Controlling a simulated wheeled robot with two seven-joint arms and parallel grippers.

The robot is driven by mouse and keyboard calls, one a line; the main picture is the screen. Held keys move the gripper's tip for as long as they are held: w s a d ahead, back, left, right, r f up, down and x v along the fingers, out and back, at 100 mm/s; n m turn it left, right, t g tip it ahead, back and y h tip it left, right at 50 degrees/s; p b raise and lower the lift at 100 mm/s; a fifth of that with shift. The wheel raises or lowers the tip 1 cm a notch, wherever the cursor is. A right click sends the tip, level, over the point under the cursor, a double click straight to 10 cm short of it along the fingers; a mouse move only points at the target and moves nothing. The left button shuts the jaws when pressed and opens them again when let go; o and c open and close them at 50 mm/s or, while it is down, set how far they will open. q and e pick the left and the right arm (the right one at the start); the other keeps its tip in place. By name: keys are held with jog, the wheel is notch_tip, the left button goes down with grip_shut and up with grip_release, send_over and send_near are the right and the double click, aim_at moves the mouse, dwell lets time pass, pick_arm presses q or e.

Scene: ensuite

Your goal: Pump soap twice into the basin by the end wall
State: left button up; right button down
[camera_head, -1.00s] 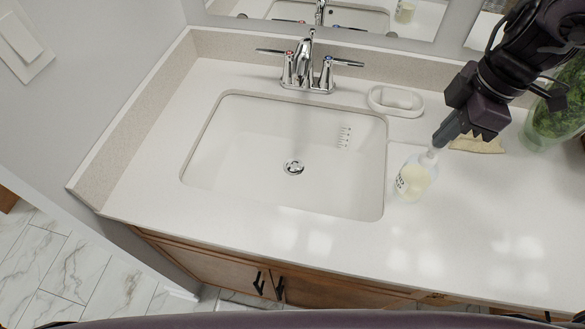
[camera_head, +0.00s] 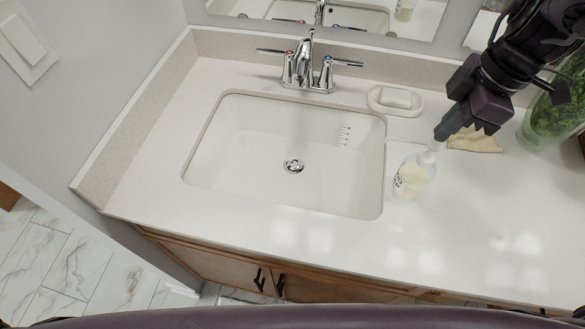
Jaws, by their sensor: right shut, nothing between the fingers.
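The soap bottle (camera_head: 411,180) is clear with pale yellow soap and stands upright on the counter, just right of the basin. Its pale pump head (camera_head: 430,156) is partly hidden by my right gripper. My right gripper (camera_head: 440,136) is shut and empty, with its fingertips right above the pump; I cannot tell whether they touch it. The white basin (camera_head: 250,150) is set in the counter beside the end wall, with a round drain in its floor. No soap is visible in it. My left gripper is not in view.
A chrome faucet (camera_head: 306,70) with two handles stands behind the basin. A soap dish (camera_head: 396,100) with a white bar sits at its back right. A folded tan cloth (camera_head: 476,141) and a glass vase with greenery (camera_head: 552,120) stand farther right. The front right counter is clear.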

jog(key=shift+s+f+b, duration=0.1)
jog(key=shift+f+b, duration=1.05)
jog(key=shift+f, duration=0.25)
jog(key=shift+r, duration=0.1)
jog(key=shift+r+p, duration=1.1)
jog(key=shift+r, duration=0.25)
notch_tip(320, 180, up, 6)
jog(key=p, duration=0.4)
